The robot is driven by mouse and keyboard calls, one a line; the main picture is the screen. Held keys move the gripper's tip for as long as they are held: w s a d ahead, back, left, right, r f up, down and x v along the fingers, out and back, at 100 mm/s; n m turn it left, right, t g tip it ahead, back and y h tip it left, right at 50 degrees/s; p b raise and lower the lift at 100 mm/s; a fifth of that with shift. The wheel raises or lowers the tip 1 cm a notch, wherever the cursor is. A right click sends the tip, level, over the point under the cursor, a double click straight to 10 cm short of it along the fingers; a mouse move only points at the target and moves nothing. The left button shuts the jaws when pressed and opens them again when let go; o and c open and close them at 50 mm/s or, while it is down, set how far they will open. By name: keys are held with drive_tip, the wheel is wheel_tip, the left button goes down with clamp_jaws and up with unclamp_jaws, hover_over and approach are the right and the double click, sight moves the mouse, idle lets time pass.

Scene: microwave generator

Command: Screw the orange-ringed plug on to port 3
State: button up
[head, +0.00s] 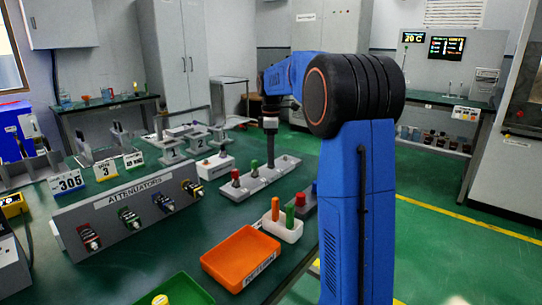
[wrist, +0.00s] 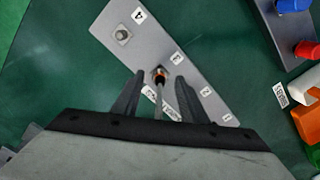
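In the wrist view, the orange-ringed plug (wrist: 160,75) is at port 3 of the grey port plate (wrist: 105,28), beside the label 3. Whether it is threaded on cannot be told. A thin stem or cable runs from it towards my gripper (wrist: 158,82). The two dark fingers stand on either side of the plug, with green or grey gaps showing between. Port 4 is bare; ports 1 and 2 are hidden behind the gripper.
In the head view, the attenuator panel (head: 75,218) stands at front left. An orange tray (head: 228,250) and a white holder (head: 290,232) with an orange and a green piece are at front. A grey block with a red knob (head: 314,190) is close to my arm.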

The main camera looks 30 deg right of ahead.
drive_tip(key=shift+f, duration=0.2)
clamp_jaws()
